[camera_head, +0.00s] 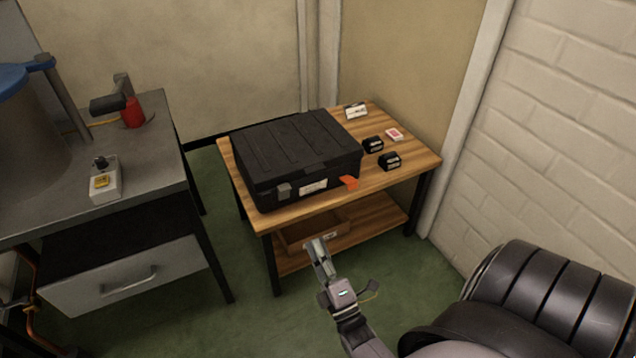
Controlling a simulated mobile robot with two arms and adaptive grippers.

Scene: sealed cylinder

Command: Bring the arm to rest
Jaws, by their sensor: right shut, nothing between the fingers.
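My right gripper (319,254) is in the lower middle of the head view, with my arm running down from it to the bottom edge. Its fingers are shut with nothing between them. It appears in front of the low wooden table (308,207), overlapping the lower shelf in the picture, and touches nothing that I can make out. My left gripper is not in view.
A black case (296,150) lies closed on the wooden table, with small black boxes (389,161) beside it. An open box (302,234) sits on the lower shelf. A grey workbench (140,165) with a drawer (130,280) stands at left. A brick wall (550,130) bounds the right.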

